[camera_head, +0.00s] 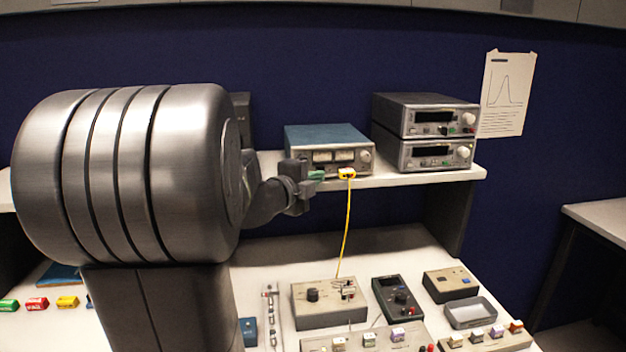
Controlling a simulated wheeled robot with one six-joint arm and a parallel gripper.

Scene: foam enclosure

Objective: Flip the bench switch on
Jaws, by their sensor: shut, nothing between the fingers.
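My gripper (315,176) is shut and empty at the front edge of the raised shelf, before the blue-topped instrument (328,141) with two meters. Its small tip looks green. A grey box (329,312) on the bench below has a black knob (313,295) and small metal fittings at its right; one of these may be the bench switch, but I cannot tell for sure, nor read its position. My gripper is well above this box and apart from it. My arm hides much of the left side.
A yellow plug (347,174) sits at the shelf edge, right of my gripper; its yellow cable (346,225) hangs towards the grey box. Two stacked instruments (430,153) stand on the shelf. A handheld meter (397,298), a small box (450,284) and an empty tray (470,313) lie right.

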